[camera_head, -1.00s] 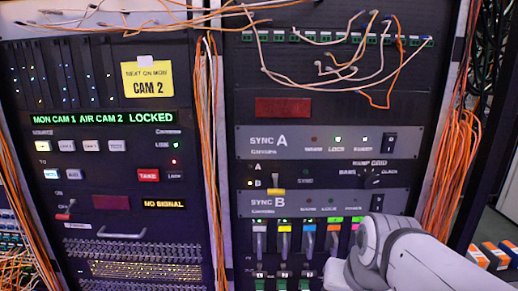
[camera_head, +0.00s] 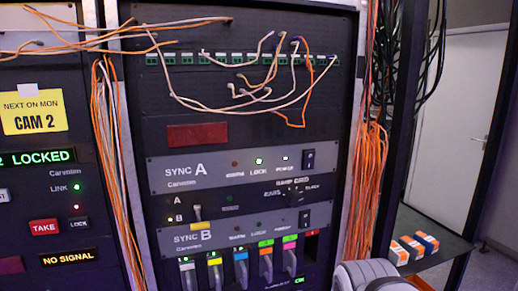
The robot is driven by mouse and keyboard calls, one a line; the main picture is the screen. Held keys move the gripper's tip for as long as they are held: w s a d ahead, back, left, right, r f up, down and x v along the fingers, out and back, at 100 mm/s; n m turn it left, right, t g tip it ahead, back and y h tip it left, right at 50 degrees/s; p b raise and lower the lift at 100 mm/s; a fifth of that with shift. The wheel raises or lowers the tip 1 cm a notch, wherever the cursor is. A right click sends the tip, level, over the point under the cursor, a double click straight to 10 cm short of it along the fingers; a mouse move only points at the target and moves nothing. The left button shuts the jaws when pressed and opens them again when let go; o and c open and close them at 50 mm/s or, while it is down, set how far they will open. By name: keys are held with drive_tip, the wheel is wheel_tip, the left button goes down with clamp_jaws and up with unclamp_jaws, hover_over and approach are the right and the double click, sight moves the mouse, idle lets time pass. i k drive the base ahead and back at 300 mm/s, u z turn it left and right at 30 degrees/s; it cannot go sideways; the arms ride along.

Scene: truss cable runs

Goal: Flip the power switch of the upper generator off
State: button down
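The upper generator, SYNC A (camera_head: 215,171), is a grey rack panel in the middle of the rack. Its power switch (camera_head: 308,159) is a small black rocker near the panel's right end; its exact tilt is too small to tell. The LOCK light (camera_head: 259,161) and POWER light (camera_head: 285,158) beside it glow white. A white link of my arm shows at the lower right edge. My gripper is out of view.
SYNC B (camera_head: 215,238), with a similar rocker (camera_head: 305,217), sits below, above several coloured faders. Loose cables (camera_head: 250,95) hang above SYNC A. An orange cable bundle (camera_head: 367,180) runs down the right side. Small boxes (camera_head: 412,248) lie on a shelf at right.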

sight(309, 156)
drive_tip(key=z, duration=0.7)
drive_tip(key=k, duration=1.8)
drive_tip(key=u, duration=0.6)
drive_tip(key=i, duration=1.45)
drive_tip(key=u, duration=0.05)
